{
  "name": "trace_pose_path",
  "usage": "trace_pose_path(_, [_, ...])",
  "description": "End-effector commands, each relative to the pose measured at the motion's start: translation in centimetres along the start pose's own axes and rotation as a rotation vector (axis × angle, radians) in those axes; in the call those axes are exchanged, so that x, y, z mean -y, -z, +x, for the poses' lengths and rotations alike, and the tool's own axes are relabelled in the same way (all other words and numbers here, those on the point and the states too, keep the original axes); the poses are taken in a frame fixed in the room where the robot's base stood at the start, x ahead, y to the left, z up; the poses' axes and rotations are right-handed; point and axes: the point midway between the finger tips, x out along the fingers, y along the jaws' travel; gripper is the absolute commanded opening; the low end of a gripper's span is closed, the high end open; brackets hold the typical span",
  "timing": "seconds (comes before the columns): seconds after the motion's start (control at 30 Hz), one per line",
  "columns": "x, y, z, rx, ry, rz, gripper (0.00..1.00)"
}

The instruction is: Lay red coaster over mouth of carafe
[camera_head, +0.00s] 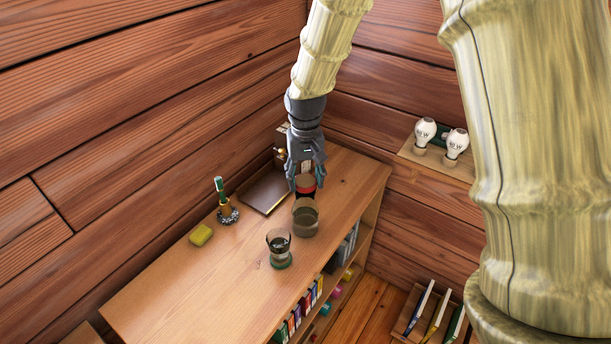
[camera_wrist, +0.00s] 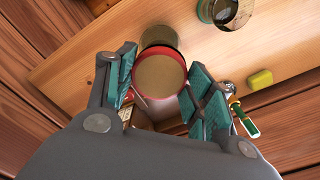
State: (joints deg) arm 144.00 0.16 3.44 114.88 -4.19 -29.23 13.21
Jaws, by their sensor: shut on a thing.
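The red coaster (camera_wrist: 160,75) is a round disc with a tan face and red rim. My gripper (camera_head: 304,176) is shut on it; the coaster (camera_head: 306,183) hangs just beneath the fingers. The wrist view shows it between the two finger pads. A wide, brownish see-through vessel (camera_head: 305,218), which looks to be the carafe, stands upright on the wooden top, just in front of the coaster in the head view. In the wrist view the coaster partly hides this vessel (camera_wrist: 159,37). The coaster appears apart from the mouth; the exact gap cannot be told.
The top's near-left part is clear. Two bulbs stand on a wall shelf (camera_head: 437,163).

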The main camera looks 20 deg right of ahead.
Motion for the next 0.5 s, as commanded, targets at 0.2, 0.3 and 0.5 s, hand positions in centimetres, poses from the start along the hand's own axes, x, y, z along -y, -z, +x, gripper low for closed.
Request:
trace_pose_path(0.2, [0.00,0.00,0.04,0.000,0.000,0.000,0.78])
trace_pose_path(0.3, [0.00,0.00,0.03,0.000,0.000,0.000,0.78])
trace_pose_path(0.5, [0.00,0.01,-0.02,0.000,0.000,0.000,0.78])
